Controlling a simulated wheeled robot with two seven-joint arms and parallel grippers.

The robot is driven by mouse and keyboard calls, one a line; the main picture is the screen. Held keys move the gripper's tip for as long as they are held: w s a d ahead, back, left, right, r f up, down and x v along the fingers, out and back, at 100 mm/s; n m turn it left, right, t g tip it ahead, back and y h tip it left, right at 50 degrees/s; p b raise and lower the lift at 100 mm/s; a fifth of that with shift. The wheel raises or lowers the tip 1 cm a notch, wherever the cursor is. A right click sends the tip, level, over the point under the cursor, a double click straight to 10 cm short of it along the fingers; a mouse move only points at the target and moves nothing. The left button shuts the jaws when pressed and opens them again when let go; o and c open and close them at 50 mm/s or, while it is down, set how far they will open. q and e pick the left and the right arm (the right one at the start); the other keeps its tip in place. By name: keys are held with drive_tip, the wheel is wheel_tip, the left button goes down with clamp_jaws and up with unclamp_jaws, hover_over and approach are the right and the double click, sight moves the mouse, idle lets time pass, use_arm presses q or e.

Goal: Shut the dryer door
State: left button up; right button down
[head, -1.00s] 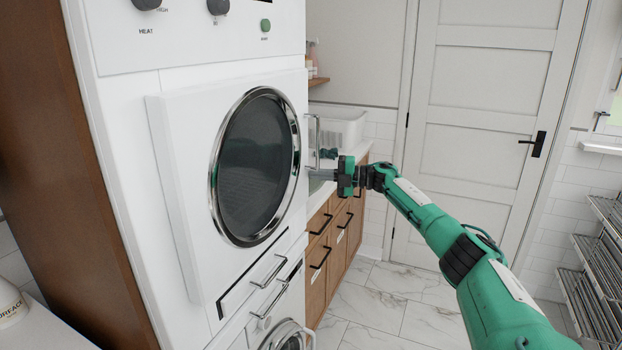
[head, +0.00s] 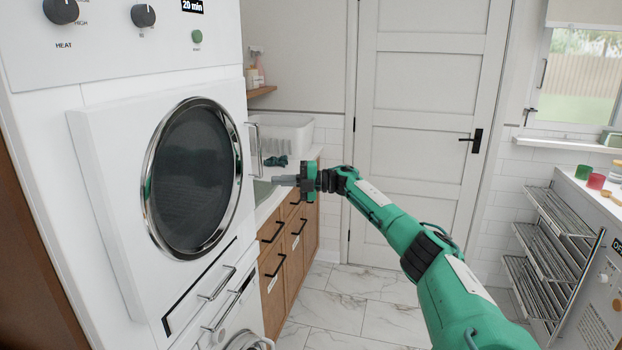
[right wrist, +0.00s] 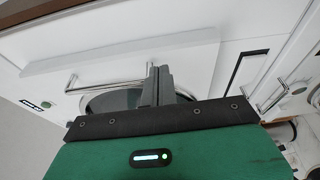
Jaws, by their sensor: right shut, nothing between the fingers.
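The dryer door (head: 105,170) is a thick white panel with a round dark window (head: 195,180) in a chrome ring. It stands proud of the dryer front; I cannot tell whether it is latched or slightly ajar. Its vertical bar handle (head: 256,150) is at its right edge. My right gripper (head: 283,181) is shut and empty, just right of and below the handle, fingers pointing left. In the right wrist view the shut fingers (right wrist: 161,85) overlap the window, beside the handle (right wrist: 105,84); the gap to the door is unclear. My left gripper is out of view.
Wooden drawers (head: 285,250) with a counter and a white basin (head: 285,135) stand beyond the dryer. A washer (head: 250,338) is below it. A closed room door (head: 425,130) is behind. Wire shelves (head: 555,250) stand at right. Marble floor (head: 365,315) is clear between.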

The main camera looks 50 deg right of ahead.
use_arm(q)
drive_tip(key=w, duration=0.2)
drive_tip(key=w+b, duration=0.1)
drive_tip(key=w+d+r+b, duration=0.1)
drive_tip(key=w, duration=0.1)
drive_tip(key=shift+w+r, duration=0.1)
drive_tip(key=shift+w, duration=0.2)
use_arm(e)
drive_tip(key=s+d, duration=0.2)
drive_tip(key=d, duration=0.6)
drive_tip(key=shift+s+d+f, duration=0.15)
drive_tip(key=shift+f, duration=0.1)
